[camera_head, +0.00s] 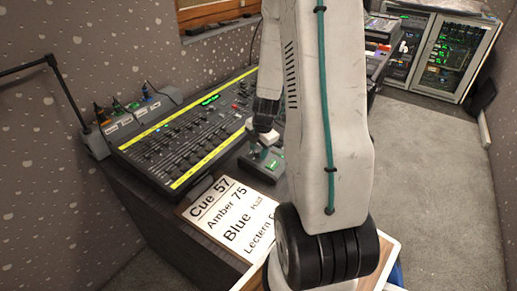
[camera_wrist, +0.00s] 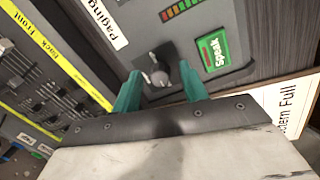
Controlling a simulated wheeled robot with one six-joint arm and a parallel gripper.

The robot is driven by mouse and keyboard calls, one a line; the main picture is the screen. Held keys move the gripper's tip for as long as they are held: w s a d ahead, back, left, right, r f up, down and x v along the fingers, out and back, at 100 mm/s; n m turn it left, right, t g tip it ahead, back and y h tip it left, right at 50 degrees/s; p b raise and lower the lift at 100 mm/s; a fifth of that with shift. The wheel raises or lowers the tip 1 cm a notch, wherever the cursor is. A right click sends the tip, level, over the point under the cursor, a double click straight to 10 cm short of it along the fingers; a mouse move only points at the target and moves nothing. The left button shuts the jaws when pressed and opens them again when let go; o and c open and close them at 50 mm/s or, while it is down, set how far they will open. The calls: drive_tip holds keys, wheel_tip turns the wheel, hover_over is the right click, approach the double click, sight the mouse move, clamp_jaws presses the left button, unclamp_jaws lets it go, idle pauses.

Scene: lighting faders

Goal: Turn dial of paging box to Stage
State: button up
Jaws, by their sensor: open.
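The paging box (camera_wrist: 120,58) fills the upper part of the wrist view as a dark grey panel with a white "Paging" label. Its dial (camera_wrist: 158,77), a black knob with a grey part, sits near the picture's middle. My gripper (camera_wrist: 160,80) is open, with one teal finger on each side of the dial. I cannot tell whether either finger touches it. The Stage mark and the other dial markings cannot be made out. In the head view the paging box (camera_head: 272,168) is small and partly hidden behind my arm.
A green "Speak" button (camera_wrist: 212,52) and a coloured level meter (camera_wrist: 180,10) are close to the dial. The lighting desk (camera_head: 190,130) with its faders stands left of the box. A cue board (camera_head: 232,215) lies in front. Grey floor is open at right.

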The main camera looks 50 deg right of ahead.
clamp_jaws()
